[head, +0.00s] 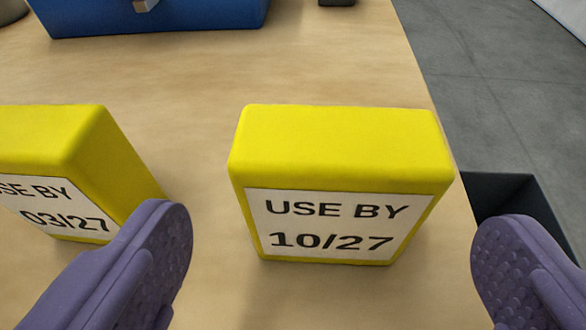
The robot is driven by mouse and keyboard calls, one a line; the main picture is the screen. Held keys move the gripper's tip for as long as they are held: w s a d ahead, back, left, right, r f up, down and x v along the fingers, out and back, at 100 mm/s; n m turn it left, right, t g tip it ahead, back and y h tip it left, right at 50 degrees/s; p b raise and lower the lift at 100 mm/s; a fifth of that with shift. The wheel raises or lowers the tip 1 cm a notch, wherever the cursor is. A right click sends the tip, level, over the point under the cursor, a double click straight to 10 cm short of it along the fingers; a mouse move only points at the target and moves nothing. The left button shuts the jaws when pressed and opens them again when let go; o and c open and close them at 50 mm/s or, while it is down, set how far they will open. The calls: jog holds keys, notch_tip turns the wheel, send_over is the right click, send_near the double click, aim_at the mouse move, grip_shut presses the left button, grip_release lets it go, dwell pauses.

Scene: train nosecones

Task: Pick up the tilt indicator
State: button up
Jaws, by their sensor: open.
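My gripper (334,228) is open, with one purple padded finger at the lower left and one at the lower right. A yellow block (340,145) stands on the table between the fingers in the picture, with space on both sides. Its white label reads "USE BY 10/27". A second yellow block (50,135) stands to the left, cut off by the picture edge. Its label ends in "03/27", and the left finger hides part of its lower right. Nothing is held. Neither block's label names a tilt indicator, so I cannot tell which is one.
A blue box (150,18) with a metal latch stands at the back left of the wooden table (340,60). A small dark object (338,2) is at the top edge. The table's right edge runs close to the block, with a dark bin (505,190) beyond it.

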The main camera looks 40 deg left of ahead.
aim_at(337, 200)
jog(key=b+x, duration=0.3)
jog(key=x, duration=0.3)
jog(key=shift+w+a+f, duration=0.1)
jog(key=shift+w, duration=0.2)
jog(key=c, duration=0.9)
jog(key=shift+r, duration=0.2)
